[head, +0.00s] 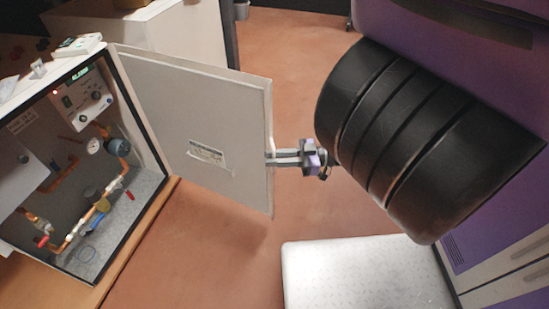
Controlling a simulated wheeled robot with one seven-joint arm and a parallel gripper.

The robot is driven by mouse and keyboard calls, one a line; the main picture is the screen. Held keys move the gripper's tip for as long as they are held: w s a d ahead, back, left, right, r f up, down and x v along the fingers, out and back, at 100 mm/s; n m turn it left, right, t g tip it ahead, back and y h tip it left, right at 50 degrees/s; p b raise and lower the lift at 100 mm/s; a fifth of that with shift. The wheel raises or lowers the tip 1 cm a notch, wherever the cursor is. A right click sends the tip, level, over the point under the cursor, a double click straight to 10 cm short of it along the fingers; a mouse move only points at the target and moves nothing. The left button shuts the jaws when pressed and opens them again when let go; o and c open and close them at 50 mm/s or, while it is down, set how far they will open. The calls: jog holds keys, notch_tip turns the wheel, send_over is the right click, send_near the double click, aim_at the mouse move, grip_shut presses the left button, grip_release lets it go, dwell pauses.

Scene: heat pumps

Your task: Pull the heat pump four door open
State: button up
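The heat pump door (195,130) is a light grey panel with a small label, swung wide open to the right of its cabinet. The open heat pump cabinet (125,205) at the left shows copper pipes, gauges, valves and a control panel with a green display. My gripper (272,158) is at the door's free right edge, with its fingers reaching onto the edge from the right. The fingers look close together at the edge, but whether they are clamped on the door or only touching it cannot be made out.
The cabinet stands on a wooden bench (140,240). Small white devices (80,44) lie on its top. A white bench (165,35) stands behind the door. Reddish floor (290,60) is clear behind and below the door.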

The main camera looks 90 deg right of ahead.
jog(key=s, duration=0.7)
jog(key=shift+s, duration=0.4)
jog(key=w+a+g, duration=0.1)
jog(key=w+a, duration=0.4)
jog(key=a, duration=0.7)
jog(key=w+a+g, duration=0.1)
jog(key=w+a, duration=0.3)
jog(key=a, duration=0.9)
jog(key=w+a+r+g, duration=0.1)
jog(key=w+a+r, duration=0.5)
jog(key=a+r, duration=0.6)
notch_tip(320, 180, up, 23)
jog(key=p, duration=2.3)
jog(key=shift+d+f+p, duration=0.2)
jog(key=shift+d+p, duration=0.1)
jog(key=shift+p, duration=0.05)
jog(key=shift+f, duration=0.1)
